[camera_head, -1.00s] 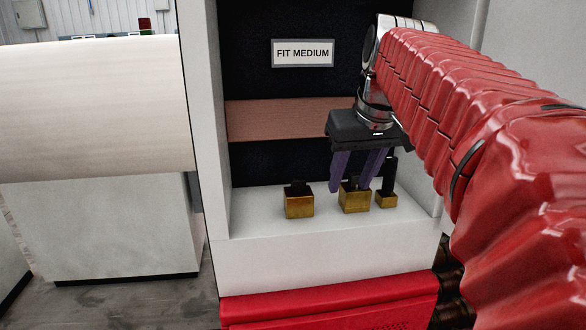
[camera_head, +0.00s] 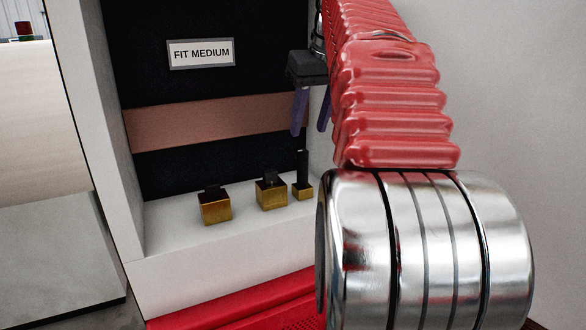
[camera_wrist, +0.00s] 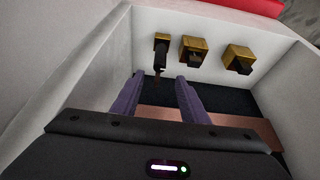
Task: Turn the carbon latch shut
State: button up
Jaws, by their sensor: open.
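I cannot make out any part clearly marked as the carbon latch. Three brass blocks with black tops stand in a row on a white ledge: the left block (camera_head: 215,209), the middle block (camera_head: 271,196) and the right, smaller block (camera_head: 302,191) with a tall black post (camera_head: 303,167). My gripper (camera_head: 310,132) is open and empty above the right block, its purple fingers pointing down. In the wrist view, my gripper (camera_wrist: 157,80) has its fingers apart, with the black post (camera_wrist: 160,52) beyond and between their tips; touching cannot be told.
A "FIT MEDIUM" sign (camera_head: 201,53) hangs on the dark back wall above a copper-brown band (camera_head: 175,127). White side walls (camera_head: 85,120) bound the recess. A red strip (camera_head: 240,303) runs below the ledge. My red arm hides the recess's right side.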

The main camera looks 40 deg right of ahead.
aim_at(298, 166)
jog(key=x, duration=1.3)
jog(key=shift+w+d+f, duration=0.1)
jog(key=shift+w+f, duration=0.1)
jog(key=shift+f, duration=0.1)
jog(key=shift+c, duration=0.4)
grip_shut()
